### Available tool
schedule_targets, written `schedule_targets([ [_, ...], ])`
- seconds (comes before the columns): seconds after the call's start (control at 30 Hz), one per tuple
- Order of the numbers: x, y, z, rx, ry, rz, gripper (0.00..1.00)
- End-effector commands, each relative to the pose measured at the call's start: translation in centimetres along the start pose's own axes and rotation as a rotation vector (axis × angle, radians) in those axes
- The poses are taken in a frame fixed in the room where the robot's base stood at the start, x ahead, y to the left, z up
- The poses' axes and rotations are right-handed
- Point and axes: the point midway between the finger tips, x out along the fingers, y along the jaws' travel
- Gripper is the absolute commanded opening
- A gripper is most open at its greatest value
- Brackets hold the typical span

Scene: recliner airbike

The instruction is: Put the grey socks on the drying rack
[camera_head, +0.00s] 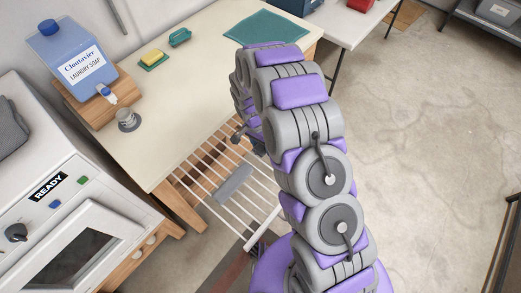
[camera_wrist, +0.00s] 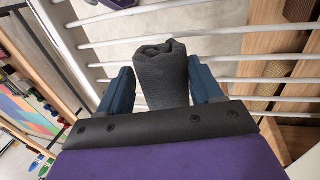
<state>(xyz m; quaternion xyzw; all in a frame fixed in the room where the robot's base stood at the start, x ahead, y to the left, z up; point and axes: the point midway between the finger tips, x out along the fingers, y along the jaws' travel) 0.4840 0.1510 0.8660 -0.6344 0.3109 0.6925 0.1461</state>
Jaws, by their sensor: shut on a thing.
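The grey socks (camera_wrist: 162,78), a dark grey rolled bundle, sit between the two blue fingers of my gripper (camera_wrist: 160,66) in the wrist view. My gripper is shut on them. White bars of the drying rack (camera_wrist: 235,80) show behind and around the bundle; I cannot tell whether the socks touch them. In the head view the drying rack (camera_head: 205,207) juts out from the table's near side, and my arm covers its right part. The gripper and the held socks are mostly hidden behind my arm there.
A flat grey piece (camera_head: 235,185) shows at the rack; I cannot tell whether it lies on or below the bars. The table (camera_head: 200,75) holds a laundry soap jug (camera_head: 75,60), a yellow sponge (camera_head: 152,57) and a green cloth (camera_head: 268,27). A white machine (camera_head: 90,195) stands left. Floor at right is clear.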

Motion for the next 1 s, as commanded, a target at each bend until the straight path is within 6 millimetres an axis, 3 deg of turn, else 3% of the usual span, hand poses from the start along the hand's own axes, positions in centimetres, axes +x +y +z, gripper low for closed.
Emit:
schedule_targets([
  [0.2,2.9,-1.1,0.3,-0.001,0.002,0.007,0.36],
  [0.43,2.9,-1.1,0.3,-0.001,0.004,0.004,0.36],
  [0.47,2.9,-1.1,0.3,-0.001,0.003,0.004,0.68],
  [0.5,2.9,-1.1,0.2,-0.001,0.003,0.003,0.72],
  [0.7,2.9,-0.8,0.0,-0.002,0.001,0.001,0.91],
  [1.0,2.6,-1.1,0.2,-0.001,0.004,0.004,0.91],
])
